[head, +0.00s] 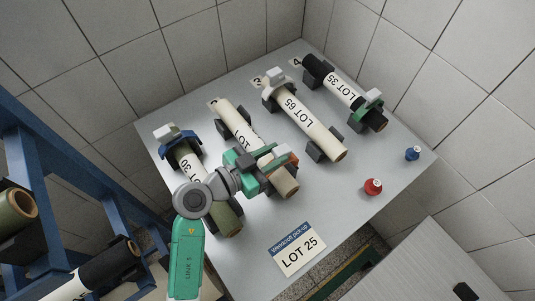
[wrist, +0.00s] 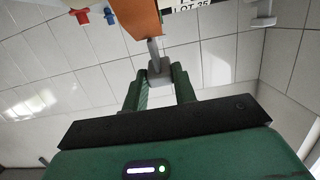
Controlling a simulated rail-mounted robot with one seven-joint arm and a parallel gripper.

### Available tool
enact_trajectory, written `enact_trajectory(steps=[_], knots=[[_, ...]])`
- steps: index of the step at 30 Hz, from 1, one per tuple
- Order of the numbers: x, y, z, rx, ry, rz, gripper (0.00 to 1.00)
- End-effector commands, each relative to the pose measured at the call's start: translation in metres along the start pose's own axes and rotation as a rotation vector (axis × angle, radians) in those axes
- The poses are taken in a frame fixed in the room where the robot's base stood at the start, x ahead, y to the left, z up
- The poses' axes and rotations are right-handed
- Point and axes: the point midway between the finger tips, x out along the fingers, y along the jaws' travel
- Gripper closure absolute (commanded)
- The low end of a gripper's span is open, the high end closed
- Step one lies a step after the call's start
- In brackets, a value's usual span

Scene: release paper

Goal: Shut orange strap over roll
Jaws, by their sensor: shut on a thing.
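The orange strap (head: 291,158) shows in the head view beside the near part of the second roll (head: 239,122), partly hidden by my gripper (head: 268,158). In the wrist view, the orange strap (wrist: 138,17) rises to the top edge, with a grey tab (wrist: 154,52) at its end. My gripper (wrist: 158,78) is shut on that tab between its two green fingers. Whether the strap lies against the roll is hidden.
Other rolls lie in cradles: one with a blue strap (head: 184,139) on the left, LOT 65 (head: 310,125), and LOT 35 with a green strap (head: 369,107). A red knob (head: 373,187), a blue knob (head: 412,153) and a LOT 25 sign (head: 297,250) are on the table (head: 335,215).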

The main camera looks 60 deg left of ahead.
Motion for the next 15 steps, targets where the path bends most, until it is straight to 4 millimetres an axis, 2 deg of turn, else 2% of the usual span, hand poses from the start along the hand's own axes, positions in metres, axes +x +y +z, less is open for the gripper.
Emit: enact_trajectory(steps=[10,11,14,15], knots=[[0.0006,0.0011,-0.0015,0.0,0.005,0.003,1.0],[0.0006,0.0011,-0.0015,0.0,0.005,0.003,0.71],[0.0005,0.001,-0.0012,0.0,0.004,0.003,0.51],[0.0005,0.001,-0.0011,0.0,0.004,0.003,0.51]])
